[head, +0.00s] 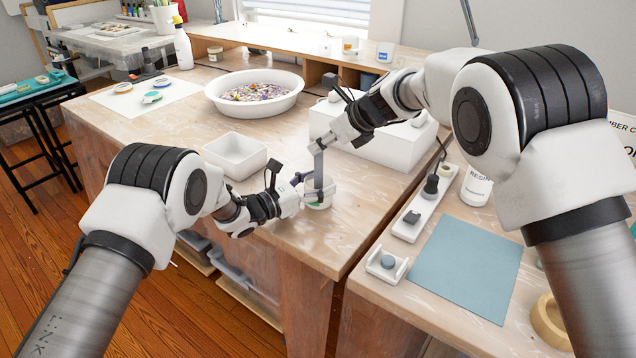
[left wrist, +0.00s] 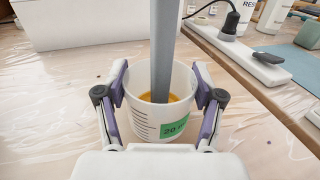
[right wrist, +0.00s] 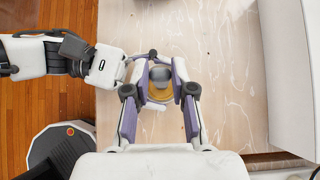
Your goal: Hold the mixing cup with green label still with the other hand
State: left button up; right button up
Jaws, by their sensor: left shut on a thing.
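The mixing cup (left wrist: 148,121) is a clear-white cup with measuring marks, a green label (left wrist: 174,128) and amber liquid inside. It stands upright on the wooden bench in the left wrist view. My left gripper (head: 304,190) is shut on its sides, one finger on each side. A grey stirring stick (head: 319,162) stands nearly upright with its lower end in the liquid; it also shows in the left wrist view (left wrist: 164,45). My right gripper (right wrist: 160,82) is above the cup, its fingers closed about the stick. The arms partly hide the cup in the head view.
A white square dish (head: 236,170) and a wide white basin (head: 254,108) of colourful bits stand left of the cup. A white box (head: 400,145) is behind it. A blue mat (head: 467,268) and a power strip (head: 424,205) lie on the right bench. The front bench edge is close.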

pick_arm(q)
jog(key=shift+f, duration=0.15)
pick_arm(e)
jog(key=shift+r, duration=0.6)
grip_shut()
notch_tip(320, 180, up, 10)
dwell(1.5)
pick_arm(q)
jog(key=o, duration=1.3)
jog(key=shift+c, duration=0.2)
jog(key=shift+o, duration=0.5)
jog(key=shift+w, duration=0.1)
pick_arm(e)
jog(key=s+d+r, duration=0.3)
jog(key=d, duration=0.4)
jog(key=shift+s+r, duration=0.35)
jog(key=shift+r, duration=0.05)
